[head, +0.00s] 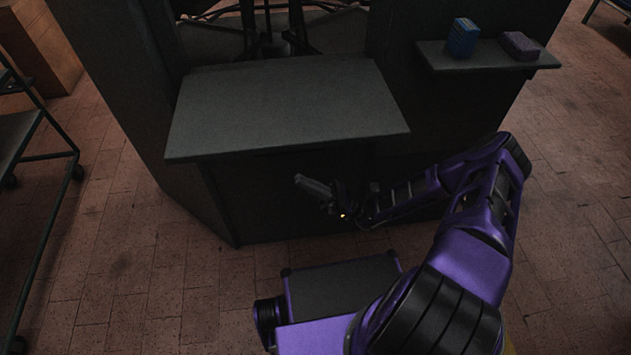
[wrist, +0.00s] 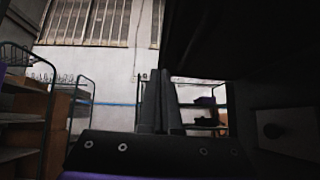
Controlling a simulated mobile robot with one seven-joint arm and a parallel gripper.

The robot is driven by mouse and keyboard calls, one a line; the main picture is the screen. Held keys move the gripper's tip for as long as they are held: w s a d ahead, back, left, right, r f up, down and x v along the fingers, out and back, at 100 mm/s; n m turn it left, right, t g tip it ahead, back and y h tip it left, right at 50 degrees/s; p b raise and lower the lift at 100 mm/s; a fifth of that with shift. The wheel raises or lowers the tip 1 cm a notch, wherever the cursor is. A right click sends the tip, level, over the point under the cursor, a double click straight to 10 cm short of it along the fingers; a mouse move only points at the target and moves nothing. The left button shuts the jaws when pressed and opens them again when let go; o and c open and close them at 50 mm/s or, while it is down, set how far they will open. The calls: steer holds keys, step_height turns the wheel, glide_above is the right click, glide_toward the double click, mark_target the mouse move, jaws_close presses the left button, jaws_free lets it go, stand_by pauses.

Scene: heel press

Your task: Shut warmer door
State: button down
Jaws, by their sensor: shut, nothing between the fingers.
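A flat dark panel (head: 290,105), which looks like the warmer door, juts out roughly level from the front of a dark machine (head: 120,70). The opening above it shows dark parts inside. My gripper (head: 300,180) is just below the panel's near edge in the head view, pointing left. Its two fingers (wrist: 160,85) are together and empty in the wrist view. A dark surface (wrist: 235,40), probably the panel's underside, fills the upper right there. I cannot tell whether the gripper touches it.
A side shelf (head: 490,56) on the machine's right holds a blue box (head: 463,38) and a purple block (head: 520,46). A dark rack (head: 45,150) stands at the left. Brick floor is clear at front left.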

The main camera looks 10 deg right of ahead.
steer(key=a+r+p, duration=0.1)
steer(key=a+r, duration=0.2)
steer(key=r, duration=0.4)
steer(key=shift+w+a+r, duration=0.2)
steer(key=shift+r, duration=0.1)
